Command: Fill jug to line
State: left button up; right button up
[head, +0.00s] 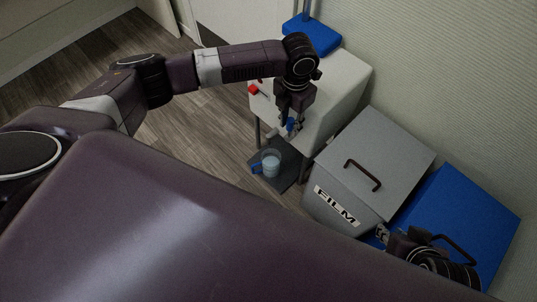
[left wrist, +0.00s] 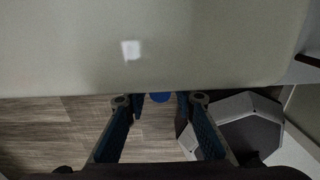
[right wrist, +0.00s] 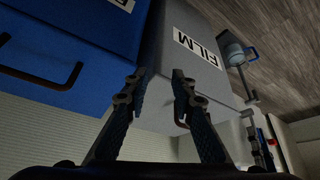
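The clear jug (head: 271,165) with a blue handle stands on a dark low platform (head: 285,181) below a white dispenser (head: 338,92). It looks to hold pale liquid; no fill line can be made out. It also shows in the right wrist view (right wrist: 234,51). My left gripper (head: 289,123) is at the dispenser's front, above the jug. In the left wrist view its open fingers (left wrist: 160,106) stand on either side of a blue tap knob (left wrist: 160,97), with gaps showing. My right gripper (right wrist: 159,78) is open and empty, in front of the bins.
A grey bin labelled FILM (head: 375,160) with a dark handle stands right of the dispenser. A blue bin (head: 470,225) stands beyond it, close to my right arm. A red tap (head: 253,89) is on the dispenser's front. Wooden floor left of the jug is clear.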

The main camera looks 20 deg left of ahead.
pick_arm(q)
jog(key=shift+s+d, duration=0.1)
jog(key=shift+d, duration=0.15)
pick_arm(e)
jog(key=shift+s+d, duration=0.15)
jog(key=shift+s, duration=0.2)
